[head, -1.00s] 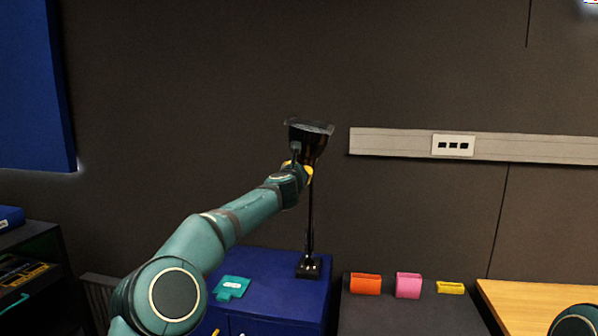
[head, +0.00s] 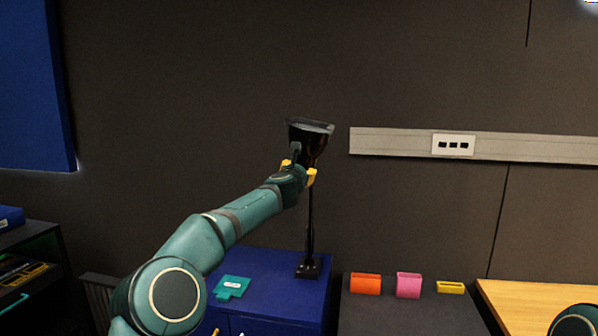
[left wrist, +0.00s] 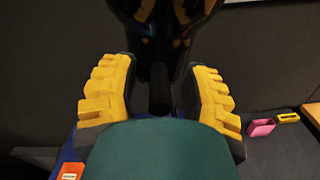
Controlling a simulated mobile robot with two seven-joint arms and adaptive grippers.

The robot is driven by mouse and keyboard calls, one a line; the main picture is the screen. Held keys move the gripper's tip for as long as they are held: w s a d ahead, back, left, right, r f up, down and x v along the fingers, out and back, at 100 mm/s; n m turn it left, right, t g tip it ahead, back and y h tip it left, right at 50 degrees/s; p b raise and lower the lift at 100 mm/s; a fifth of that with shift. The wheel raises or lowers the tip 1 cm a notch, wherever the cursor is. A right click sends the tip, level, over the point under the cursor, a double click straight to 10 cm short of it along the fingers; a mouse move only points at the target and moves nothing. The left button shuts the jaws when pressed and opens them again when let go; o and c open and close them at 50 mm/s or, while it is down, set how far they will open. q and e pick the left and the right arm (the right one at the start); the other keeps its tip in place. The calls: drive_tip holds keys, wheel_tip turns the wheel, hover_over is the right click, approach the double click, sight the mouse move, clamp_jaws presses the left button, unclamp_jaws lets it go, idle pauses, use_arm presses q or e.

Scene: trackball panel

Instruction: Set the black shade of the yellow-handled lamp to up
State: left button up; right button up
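The lamp's black shade (head: 311,140) is at the top of a thin dark pole, with its wide rim at the top, tilted slightly. The lamp's base (head: 308,268) stands on a blue cabinet. My left gripper (head: 299,170) is just below and in front of the shade. In the left wrist view its two yellow-padded fingers (left wrist: 160,78) are spread apart, with a dark lamp part (left wrist: 159,90) between them. Neither finger visibly presses on it. I cannot make out a yellow handle apart from the yellow fingers. My right gripper is out of view.
The blue cabinet (head: 268,290) also carries a teal item (head: 232,287). Orange (head: 365,284), pink (head: 408,286) and yellow (head: 450,287) containers stand to the right, near a wooden table (head: 540,300). A wall rail (head: 400,143) with sockets runs behind. Space above the shade is clear.

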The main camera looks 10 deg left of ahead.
use_arm(q)
drive_tip(key=shift+s+r, duration=0.1)
drive_tip(key=shift+s, duration=0.1)
drive_tip(key=s, duration=1.1)
drive_tip(key=shift+s+a, duration=0.2)
drive_tip(key=shift+s, duration=0.15)
